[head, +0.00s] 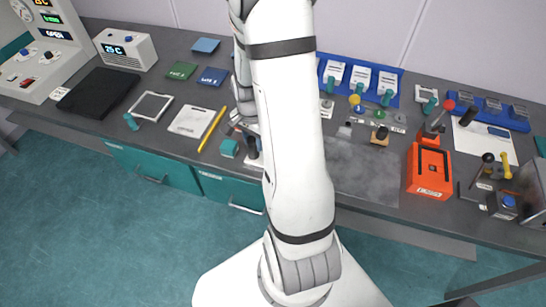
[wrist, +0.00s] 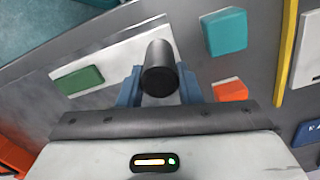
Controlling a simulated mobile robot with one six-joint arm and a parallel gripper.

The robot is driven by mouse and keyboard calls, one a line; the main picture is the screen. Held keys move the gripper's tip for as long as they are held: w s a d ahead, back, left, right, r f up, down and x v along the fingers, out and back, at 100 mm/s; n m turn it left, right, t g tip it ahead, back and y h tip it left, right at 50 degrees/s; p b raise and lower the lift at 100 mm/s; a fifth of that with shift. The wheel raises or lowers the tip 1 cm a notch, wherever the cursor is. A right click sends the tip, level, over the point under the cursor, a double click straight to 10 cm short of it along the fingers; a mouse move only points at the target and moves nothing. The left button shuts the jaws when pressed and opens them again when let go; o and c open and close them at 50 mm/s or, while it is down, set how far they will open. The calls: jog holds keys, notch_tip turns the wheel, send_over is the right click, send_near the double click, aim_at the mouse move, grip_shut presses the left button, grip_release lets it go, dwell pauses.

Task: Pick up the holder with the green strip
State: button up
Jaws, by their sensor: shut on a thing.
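My gripper (wrist: 160,85) is shut on a black upright cylindrical handle (wrist: 159,70), with one blue-grey finger on each side of it. A pale metal plate lies below and behind the handle in the wrist view. A green strip (wrist: 79,80) shows on the plate's left part. The plate and handle appear to be one holder, but my gripper hides where they join. I cannot tell whether the plate is clear of the bench. In the head view the black handle (head: 253,148) shows just left of my forearm, and my gripper is mostly hidden there.
A teal block (head: 229,148) stands close by, also in the wrist view (wrist: 225,32). An orange piece (wrist: 230,91) is near my right finger. A yellow pencil (head: 212,129) lies to the left. An orange box (head: 429,171) stands at right. The bench's front edge is near.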

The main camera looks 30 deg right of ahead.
grip_shut()
jog(key=shift+r, duration=0.1)
